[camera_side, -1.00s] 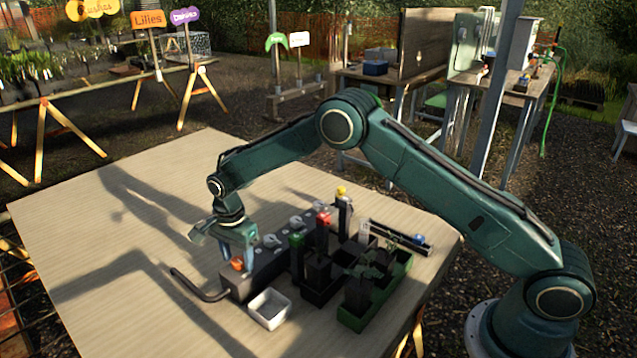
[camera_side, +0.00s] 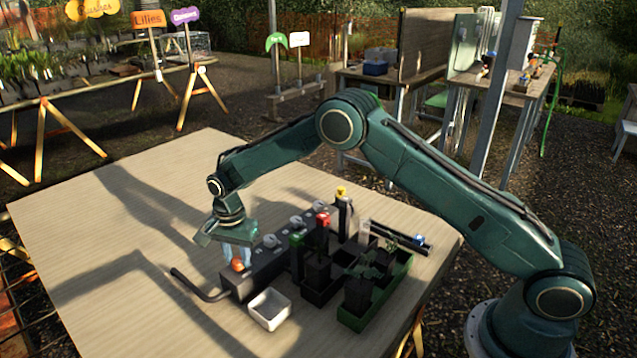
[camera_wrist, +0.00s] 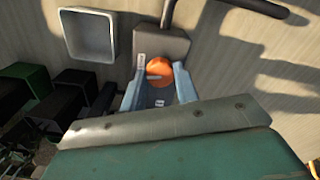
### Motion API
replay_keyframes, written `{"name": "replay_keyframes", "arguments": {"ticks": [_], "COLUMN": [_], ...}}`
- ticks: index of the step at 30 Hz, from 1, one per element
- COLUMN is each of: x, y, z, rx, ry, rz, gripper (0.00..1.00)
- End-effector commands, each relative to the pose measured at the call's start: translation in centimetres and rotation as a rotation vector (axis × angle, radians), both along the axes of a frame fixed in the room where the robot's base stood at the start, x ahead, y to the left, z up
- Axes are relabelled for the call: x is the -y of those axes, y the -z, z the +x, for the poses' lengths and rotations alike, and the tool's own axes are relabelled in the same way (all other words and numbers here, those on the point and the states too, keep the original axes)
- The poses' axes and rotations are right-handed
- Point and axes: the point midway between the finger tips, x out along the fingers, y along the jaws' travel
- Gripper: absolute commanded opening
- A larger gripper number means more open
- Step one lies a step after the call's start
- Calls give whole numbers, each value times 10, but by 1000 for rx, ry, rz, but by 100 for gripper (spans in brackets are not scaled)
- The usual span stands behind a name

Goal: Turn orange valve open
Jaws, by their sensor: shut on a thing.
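The orange valve (camera_side: 237,265) sits at the near left end of a dark valve block (camera_side: 242,287), beside a bent black pipe. My gripper (camera_side: 238,256) points down over it, with its pale blue fingers on either side. In the wrist view, my gripper (camera_wrist: 158,74) is shut on the orange valve (camera_wrist: 158,66), whose round face shows between the fingers. The end of the valve block (camera_wrist: 165,43) shows beyond it. The handle's exact angle is partly hidden by the fingers.
Several grey knobs line the block behind my gripper. A white square dish (camera_side: 269,309) stands close in front. The bent black pipe (camera_side: 200,287) reaches left. The left tabletop (camera_side: 110,240) is clear.

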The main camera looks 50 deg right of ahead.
Motion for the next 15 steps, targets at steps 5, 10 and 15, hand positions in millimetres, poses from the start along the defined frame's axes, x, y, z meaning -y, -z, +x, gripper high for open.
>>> {"name": "replay_keyframes", "arguments": {"ticks": [5,10,15], "x": [0,-1,0], "y": [-1,-1,-1], "z": [0,-1,-1], "rx": [-1,-1,-1], "ry": [-150,-310,-472], "rz": [1,1,1], "gripper": [8,8,8]}}
